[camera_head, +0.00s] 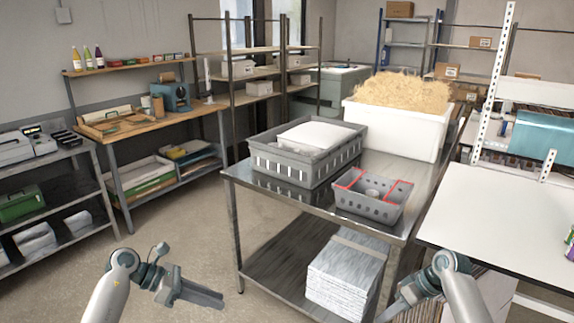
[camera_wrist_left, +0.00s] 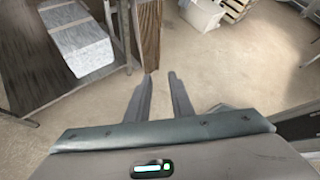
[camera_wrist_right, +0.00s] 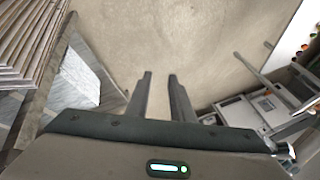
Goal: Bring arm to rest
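My left gripper (camera_head: 220,298) hangs over the floor at the lower left of the head view, in front of and left of the steel table (camera_head: 228,172). In the left wrist view its two fingers (camera_wrist_left: 160,76) stand apart with only floor between the tips. My right arm enters at the lower right of the head view, and its fingertips are hard to make out there. In the right wrist view the right gripper's fingers (camera_wrist_right: 160,76) are also apart, with bare floor between them. Both grippers are empty and touch nothing visible.
The steel table carries a large grey crate (camera_head: 257,158), a smaller grey crate (camera_head: 368,211) and a white bin (camera_head: 392,132) of shredded paper. A wrapped stack (camera_head: 345,272) lies on its lower shelf. A white table (camera_head: 490,215) stands at right. Floor at left is clear.

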